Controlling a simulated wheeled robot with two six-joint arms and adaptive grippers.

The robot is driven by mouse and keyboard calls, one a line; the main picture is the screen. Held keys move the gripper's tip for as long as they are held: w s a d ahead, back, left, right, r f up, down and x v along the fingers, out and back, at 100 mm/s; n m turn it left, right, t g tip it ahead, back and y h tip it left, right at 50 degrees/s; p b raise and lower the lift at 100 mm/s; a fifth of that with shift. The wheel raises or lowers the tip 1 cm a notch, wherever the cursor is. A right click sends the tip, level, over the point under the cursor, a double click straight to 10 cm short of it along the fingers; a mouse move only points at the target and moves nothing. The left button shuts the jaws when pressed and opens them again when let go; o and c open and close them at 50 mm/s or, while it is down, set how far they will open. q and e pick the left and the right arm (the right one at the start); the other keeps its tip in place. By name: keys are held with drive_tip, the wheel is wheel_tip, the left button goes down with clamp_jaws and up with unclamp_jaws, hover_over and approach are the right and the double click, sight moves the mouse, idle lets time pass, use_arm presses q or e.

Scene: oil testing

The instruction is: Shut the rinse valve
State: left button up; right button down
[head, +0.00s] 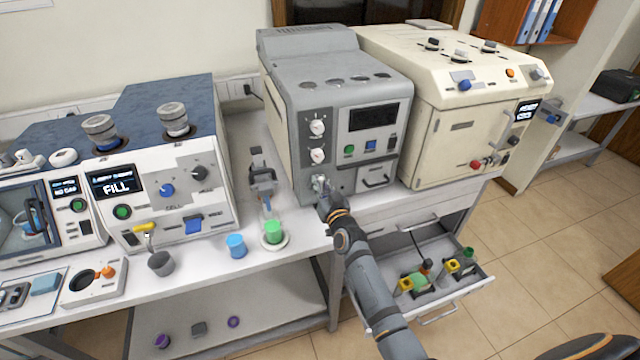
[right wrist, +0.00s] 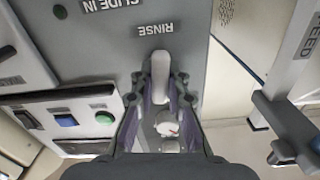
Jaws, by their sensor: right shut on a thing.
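The rinse valve (right wrist: 160,75) is a white lever on the grey machine's front panel, beside the upside-down RINSE label in the right wrist view. My right gripper (right wrist: 160,90) has its two fingers closed around this lever. In the head view my right gripper (head: 322,190) is at the lower left of the grey machine (head: 335,85) and covers most of the valve. The lever's exact angle is hard to tell. My left gripper is not in view.
A green cup (head: 273,232) and a blue cup (head: 237,246) stand on the bench left of my right arm. A grey clamp stand (head: 262,178) is behind them. An open drawer (head: 440,300) holding bottles juts out below the bench, right of my arm.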

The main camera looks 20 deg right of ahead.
drive_tip(key=m, duration=0.4)
drive_tip(key=shift+d, duration=0.1)
drive_tip(key=m, duration=0.4)
drive_tip(key=shift+f, duration=0.1)
drive_tip(key=m, duration=0.4)
drive_tip(key=shift+d+f+m, duration=0.1)
drive_tip(key=shift+m, duration=0.2)
drive_tip(key=shift+f+m, duration=0.1)
drive_tip(key=shift+m, duration=1.7)
drive_tip(key=c, duration=1.3)
unclamp_jaws()
